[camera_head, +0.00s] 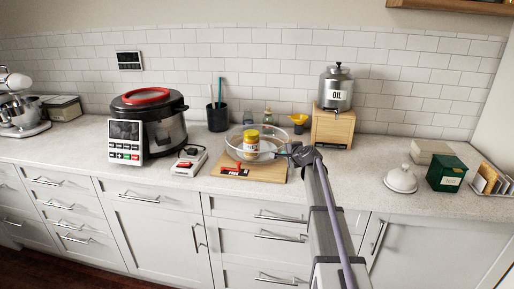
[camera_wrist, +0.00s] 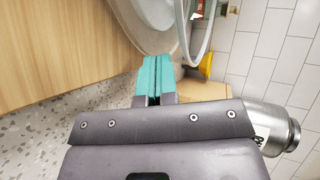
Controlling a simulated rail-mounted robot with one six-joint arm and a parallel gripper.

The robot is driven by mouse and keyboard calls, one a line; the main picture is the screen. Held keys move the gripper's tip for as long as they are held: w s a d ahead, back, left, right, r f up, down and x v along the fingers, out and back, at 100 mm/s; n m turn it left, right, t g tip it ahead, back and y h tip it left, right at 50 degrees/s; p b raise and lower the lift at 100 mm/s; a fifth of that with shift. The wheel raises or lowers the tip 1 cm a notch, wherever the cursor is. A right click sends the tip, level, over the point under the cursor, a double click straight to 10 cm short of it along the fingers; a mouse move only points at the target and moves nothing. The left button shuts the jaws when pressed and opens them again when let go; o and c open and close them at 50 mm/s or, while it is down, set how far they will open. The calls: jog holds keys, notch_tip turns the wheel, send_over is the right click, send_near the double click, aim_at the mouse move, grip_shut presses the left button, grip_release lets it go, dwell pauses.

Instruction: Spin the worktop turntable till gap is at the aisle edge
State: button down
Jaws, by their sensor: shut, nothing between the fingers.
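The turntable (camera_head: 235,151) is a round, clear-walled tray on a wooden board (camera_head: 270,175) on the worktop. A jar with a yellow lid (camera_head: 251,141) stands in it. In the wrist view, the turntable's pale disc and clear rim (camera_wrist: 184,30) show at the top. I cannot make out where the gap in the rim is. My gripper (camera_head: 284,151) is at the right side of the turntable. In the wrist view its teal fingertips (camera_wrist: 157,72) are shut together and empty, close to the rim; I cannot tell whether they touch it.
A pressure cooker (camera_head: 162,132) and a small white device (camera_head: 189,161) stand to the left. An oil can (camera_head: 336,88) sits on a wooden stand (camera_head: 331,130) behind my arm, near a yellow funnel (camera_head: 298,120). A white domed lid (camera_head: 401,180) lies to the right.

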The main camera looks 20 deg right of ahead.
jog(key=shift+a, duration=0.15)
jog(key=shift+s+a, duration=0.3)
jog(key=shift+a, duration=0.65)
jog(key=shift+a, duration=0.1)
jog(key=shift+a, duration=0.2)
jog(key=shift+s+a, duration=0.15)
jog(key=shift+a, duration=0.7)
jog(key=shift+a, duration=1.15)
